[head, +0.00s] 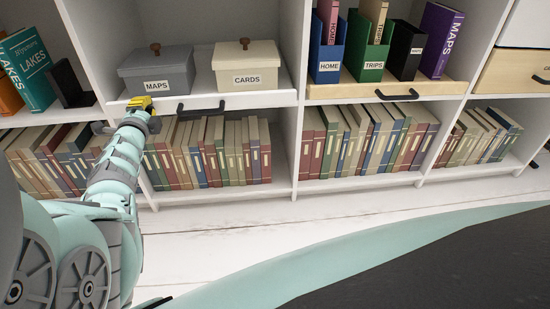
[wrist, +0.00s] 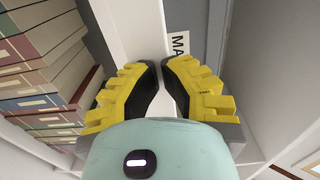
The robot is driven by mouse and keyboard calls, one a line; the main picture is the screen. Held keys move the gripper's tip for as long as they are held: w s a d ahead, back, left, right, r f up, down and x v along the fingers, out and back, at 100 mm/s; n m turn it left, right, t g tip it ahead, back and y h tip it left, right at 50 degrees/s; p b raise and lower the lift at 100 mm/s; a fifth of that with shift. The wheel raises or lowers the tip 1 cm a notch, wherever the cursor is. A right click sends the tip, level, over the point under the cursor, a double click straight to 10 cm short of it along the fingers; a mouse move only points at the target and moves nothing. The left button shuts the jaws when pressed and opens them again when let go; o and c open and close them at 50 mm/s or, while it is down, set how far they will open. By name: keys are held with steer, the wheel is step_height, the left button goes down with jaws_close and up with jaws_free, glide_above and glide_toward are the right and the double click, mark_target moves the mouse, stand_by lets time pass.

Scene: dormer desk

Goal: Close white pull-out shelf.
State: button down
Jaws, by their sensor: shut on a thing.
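The white pull-out shelf (head: 235,101) is in the upper left bay in the head view, with a black bar handle (head: 201,107) on its front. A grey box labelled MAPS (head: 157,74) and a cream box labelled CARDS (head: 246,69) stand on it. My gripper (head: 142,103) is at the left part of the shelf front, left of the handle. In the wrist view its yellow and black fingers (wrist: 162,69) are drawn close together at the white shelf front (wrist: 146,27). They are shut on the shelf; the exact contact is hard to see.
Rows of books (head: 205,151) fill the lower bays beneath the shelf. To the right, a wooden pull-out shelf (head: 350,92) holds file boxes. A green book (head: 29,68) stands at the far left. The white plank floor (head: 260,224) in front is clear.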

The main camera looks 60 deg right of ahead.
steer(key=shift+b+x, duration=0.35)
steer(key=shift+x, duration=0.7)
steer(key=shift+s+f, duration=0.1)
steer(key=shift+a, duration=0.1)
steer(key=p+v, duration=0.6)
steer(key=v, duration=0.8)
